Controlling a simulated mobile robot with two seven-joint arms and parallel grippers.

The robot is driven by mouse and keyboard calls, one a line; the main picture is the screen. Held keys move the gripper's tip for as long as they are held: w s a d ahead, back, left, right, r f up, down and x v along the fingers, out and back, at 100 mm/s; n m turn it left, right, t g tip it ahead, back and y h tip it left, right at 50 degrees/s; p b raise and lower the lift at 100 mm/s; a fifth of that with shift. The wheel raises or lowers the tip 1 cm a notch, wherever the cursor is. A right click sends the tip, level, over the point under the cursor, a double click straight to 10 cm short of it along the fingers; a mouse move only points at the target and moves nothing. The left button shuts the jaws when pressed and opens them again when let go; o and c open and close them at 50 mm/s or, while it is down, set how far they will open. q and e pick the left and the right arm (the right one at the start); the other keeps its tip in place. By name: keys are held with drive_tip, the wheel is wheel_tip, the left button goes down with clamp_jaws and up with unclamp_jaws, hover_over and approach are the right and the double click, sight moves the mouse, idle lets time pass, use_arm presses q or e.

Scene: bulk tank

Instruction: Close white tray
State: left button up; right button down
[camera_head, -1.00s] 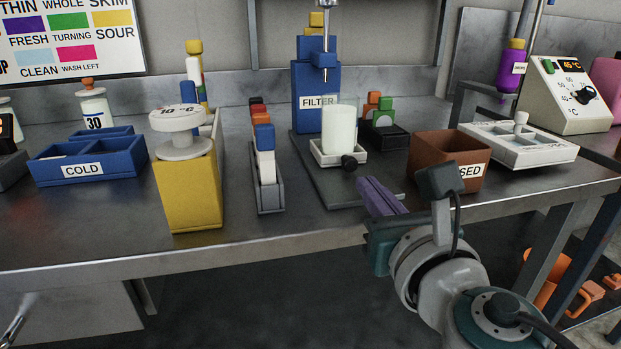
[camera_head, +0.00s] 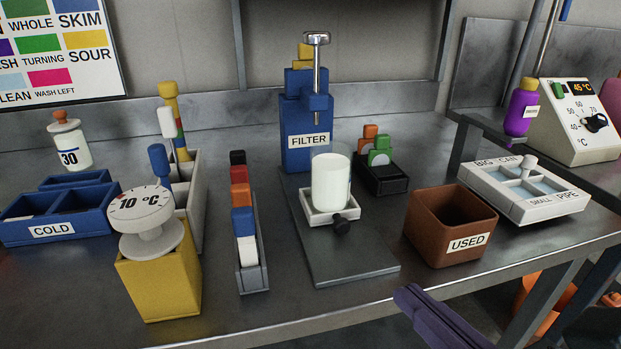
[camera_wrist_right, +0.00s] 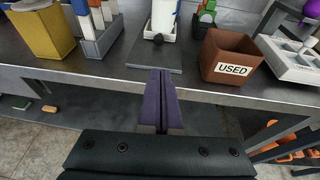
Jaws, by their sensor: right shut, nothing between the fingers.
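The white tray (camera_head: 323,217) sits low on the front of the blue FILTER stand (camera_head: 309,132). It sticks out over the grey base and has a dark round knob (camera_head: 342,227) on its front. A glass of white liquid (camera_head: 331,183) stands upright in it. The white tray also shows at the top of the right wrist view (camera_wrist_right: 160,30). My right gripper (camera_head: 408,296) has purple fingers, shut and empty, in front of the bench edge, below and right of the tray and apart from it. In the right wrist view its fingers (camera_wrist_right: 160,78) point toward the FILTER base. My left gripper is not in view.
A brown USED bin (camera_head: 425,225) stands right of the tray. A narrow rack of coloured blocks (camera_head: 252,268) and a yellow box with a white dial (camera_head: 160,280) stand to the left. A white compartment tray (camera_head: 530,207) lies at the right. The bench front edge lies near my right gripper.

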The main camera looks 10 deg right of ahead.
sight(344, 231)
drive_tip(key=x, duration=0.4)
drive_tip(key=b+x, duration=0.1)
drive_tip(key=x, duration=0.6)
drive_tip(key=shift+w+a+r, duration=0.15)
drive_tip(key=shift+w+a, duration=0.1)
drive_tip(key=shift+w, duration=0.15)
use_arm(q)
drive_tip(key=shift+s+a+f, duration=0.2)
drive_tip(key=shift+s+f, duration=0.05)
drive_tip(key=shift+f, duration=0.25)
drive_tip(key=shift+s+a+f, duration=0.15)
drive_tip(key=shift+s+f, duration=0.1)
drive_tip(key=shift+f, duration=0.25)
use_arm(e)
drive_tip(key=shift+w, duration=0.5)
